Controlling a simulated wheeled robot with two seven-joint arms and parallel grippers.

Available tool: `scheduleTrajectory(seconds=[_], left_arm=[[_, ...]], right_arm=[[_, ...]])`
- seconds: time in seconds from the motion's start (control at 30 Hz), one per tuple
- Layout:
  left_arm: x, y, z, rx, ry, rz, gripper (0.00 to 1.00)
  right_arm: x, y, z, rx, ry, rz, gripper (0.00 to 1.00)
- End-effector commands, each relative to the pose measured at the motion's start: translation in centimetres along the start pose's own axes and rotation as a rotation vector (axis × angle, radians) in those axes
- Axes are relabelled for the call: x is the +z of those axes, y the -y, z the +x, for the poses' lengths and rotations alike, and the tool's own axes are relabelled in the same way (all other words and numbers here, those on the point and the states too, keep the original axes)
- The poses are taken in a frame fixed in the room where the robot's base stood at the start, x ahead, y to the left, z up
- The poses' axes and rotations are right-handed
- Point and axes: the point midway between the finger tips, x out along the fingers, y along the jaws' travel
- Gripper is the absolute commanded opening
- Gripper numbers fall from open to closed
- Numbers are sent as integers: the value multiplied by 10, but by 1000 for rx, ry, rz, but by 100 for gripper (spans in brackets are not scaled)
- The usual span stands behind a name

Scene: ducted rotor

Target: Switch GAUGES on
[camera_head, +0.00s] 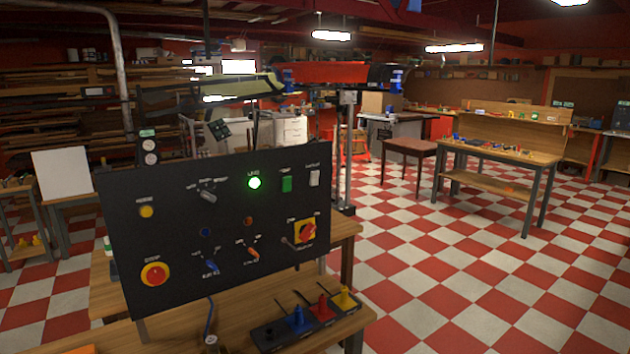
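A black control panel (110,230) stands upright and slightly tilted on a wooden bench. Lower down are a blue knob (212,267), an orange knob (252,252), a red-on-yellow rotary switch (305,232) and a red-on-yellow button (155,274). The labels are too small to read surely, so I cannot tell which control is GAUGES. Neither of my grippers is in view.
A black base with blue, red and yellow levers (322,309) sits on the bench (345,228) in front of the panel. A cable (210,318) hangs below the panel. Another workbench (505,152) stands back right. The checkered floor on the right is clear.

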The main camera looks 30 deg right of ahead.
Motion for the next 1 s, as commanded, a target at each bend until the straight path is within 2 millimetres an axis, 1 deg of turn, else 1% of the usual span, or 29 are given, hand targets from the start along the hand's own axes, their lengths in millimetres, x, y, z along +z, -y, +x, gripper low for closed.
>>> scheduleTrajectory(seconds=[0.03, 0.07, 0.1, 0.37, 0.73, 1.0], left_arm=[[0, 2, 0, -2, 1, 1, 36], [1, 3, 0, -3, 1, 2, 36], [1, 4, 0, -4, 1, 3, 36], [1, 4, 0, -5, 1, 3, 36], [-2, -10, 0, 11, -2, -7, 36], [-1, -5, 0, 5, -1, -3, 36]], right_arm=[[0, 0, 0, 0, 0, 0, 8], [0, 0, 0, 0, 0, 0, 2], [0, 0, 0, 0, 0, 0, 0], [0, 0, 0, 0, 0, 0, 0], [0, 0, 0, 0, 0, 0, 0], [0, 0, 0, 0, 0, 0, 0]])
